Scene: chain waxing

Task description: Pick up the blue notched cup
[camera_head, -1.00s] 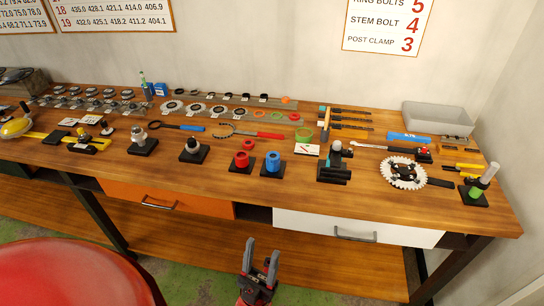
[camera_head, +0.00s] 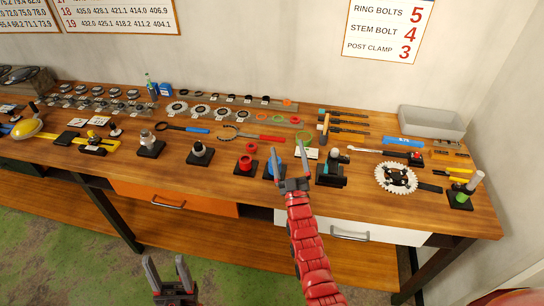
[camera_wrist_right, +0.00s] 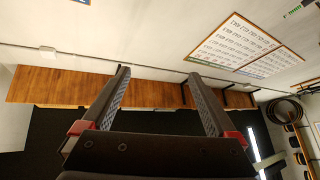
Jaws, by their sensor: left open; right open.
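The blue notched cup (camera_head: 267,171) stands on a black base on the bench in the head view, beside the red cup (camera_head: 246,162). My right gripper (camera_head: 286,148) is open and reaches over the bench edge. Its left finger crosses in front of the blue cup and hides part of it; I cannot tell whether they touch. In the right wrist view, the right gripper's fingers (camera_wrist_right: 158,82) are apart with nothing between them, and no cup shows there. My left gripper (camera_head: 164,258) is open and empty, low in front of the bench.
A black stand (camera_head: 331,173) is close to the right of my right gripper. A chainring (camera_head: 396,178) lies further right. A dark-topped piece on a black base (camera_head: 200,153) stands left of the red cup. Bench front (camera_head: 225,185) is mostly clear.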

